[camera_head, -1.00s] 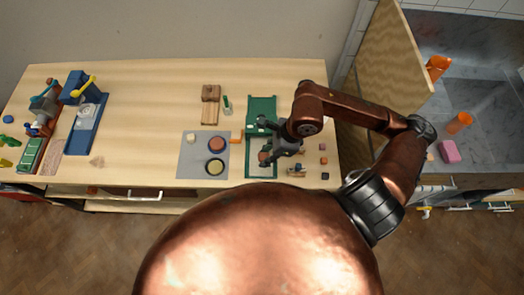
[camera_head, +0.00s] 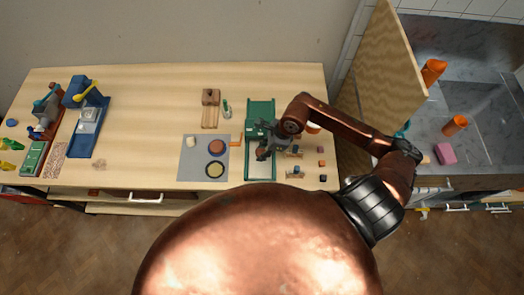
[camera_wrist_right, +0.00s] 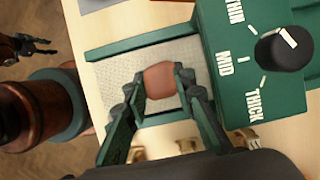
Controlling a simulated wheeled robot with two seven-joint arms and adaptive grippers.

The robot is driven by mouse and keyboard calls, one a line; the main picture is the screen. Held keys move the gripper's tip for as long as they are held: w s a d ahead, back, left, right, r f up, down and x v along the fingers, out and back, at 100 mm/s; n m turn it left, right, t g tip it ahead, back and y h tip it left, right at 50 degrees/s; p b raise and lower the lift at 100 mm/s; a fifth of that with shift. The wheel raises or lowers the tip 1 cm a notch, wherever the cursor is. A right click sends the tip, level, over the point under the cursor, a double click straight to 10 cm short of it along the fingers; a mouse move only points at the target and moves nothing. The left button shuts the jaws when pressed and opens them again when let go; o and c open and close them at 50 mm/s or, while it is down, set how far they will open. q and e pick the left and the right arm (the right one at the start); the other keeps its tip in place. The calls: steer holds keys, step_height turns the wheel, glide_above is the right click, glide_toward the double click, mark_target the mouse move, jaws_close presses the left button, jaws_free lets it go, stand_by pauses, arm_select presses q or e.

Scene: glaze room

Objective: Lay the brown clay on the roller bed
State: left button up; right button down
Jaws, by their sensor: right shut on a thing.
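The brown clay (camera_wrist_right: 160,80) is a small rounded lump between the fingertips of my right gripper (camera_wrist_right: 160,86), which is shut on it. In the right wrist view it appears over the pale bed of the green slab roller (camera_wrist_right: 140,38); whether it touches the bed I cannot tell. In the head view my right gripper (camera_head: 262,153) is over the near part of the roller bed (camera_head: 260,172), and it mostly hides the clay. A dark gripper, seemingly my left (camera_wrist_right: 38,44), shows small at the left edge of the right wrist view; its jaws are unclear.
A dark knob (camera_wrist_right: 285,48) sits on the roller's green head beside thickness lettering. Left of the roller, a grey mat (camera_head: 190,165) holds round pieces. Small blocks (camera_head: 321,163) lie to its right. A wooden panel (camera_head: 385,85) stands beyond the table's right end.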

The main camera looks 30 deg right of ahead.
steer(key=shift+f, duration=0.1)
steer(key=c, duration=1.6)
jaws_free()
steer(key=b+v, duration=0.1)
steer(key=v, duration=1.1)
